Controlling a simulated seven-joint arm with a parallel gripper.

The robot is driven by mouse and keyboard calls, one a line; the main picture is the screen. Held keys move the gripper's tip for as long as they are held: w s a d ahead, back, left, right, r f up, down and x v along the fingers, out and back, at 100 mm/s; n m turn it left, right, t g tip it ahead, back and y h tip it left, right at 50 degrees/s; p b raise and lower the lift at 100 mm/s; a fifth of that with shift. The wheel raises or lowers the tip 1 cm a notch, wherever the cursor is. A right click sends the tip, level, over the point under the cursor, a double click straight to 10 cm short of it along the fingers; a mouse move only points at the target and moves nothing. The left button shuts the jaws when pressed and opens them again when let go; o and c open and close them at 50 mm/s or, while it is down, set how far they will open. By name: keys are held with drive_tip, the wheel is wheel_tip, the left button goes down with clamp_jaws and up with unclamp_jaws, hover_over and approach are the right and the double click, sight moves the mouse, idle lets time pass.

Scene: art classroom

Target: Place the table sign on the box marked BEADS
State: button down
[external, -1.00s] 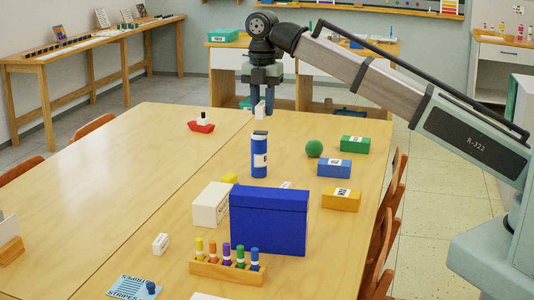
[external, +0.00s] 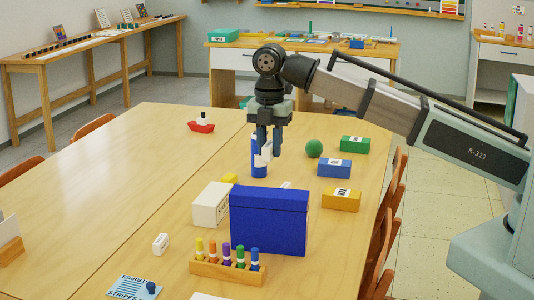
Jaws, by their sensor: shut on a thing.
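My gripper (external: 268,147) points down above the far middle of the table, in front of the blue bottle (external: 258,165) as seen here. It is shut on a small white piece (external: 267,152), which looks like the table sign; the fingers partly cover it. Several boxes carry white labels too small to read: a green box (external: 355,144), a blue box (external: 334,168) and a yellow box (external: 341,200) at the right, and a white box (external: 211,204) near the middle. I cannot tell which one is marked BEADS.
A large blue box (external: 269,222) stands in the near middle, behind a wooden rack (external: 227,270) of coloured tubes. A green ball (external: 314,149) lies near the labelled boxes. A red toy boat (external: 201,125) is at the far left. The table's left half is mostly clear.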

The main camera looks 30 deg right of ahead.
sight(270, 144)
drive_tip(key=shift+f, duration=4.45)
drive_tip(key=shift+f, duration=0.1)
drive_tip(key=c, duration=0.9)
unclamp_jaws()
wheel_tip(270, 144, up, 12)
drive_tip(key=shift+r, duration=0.1)
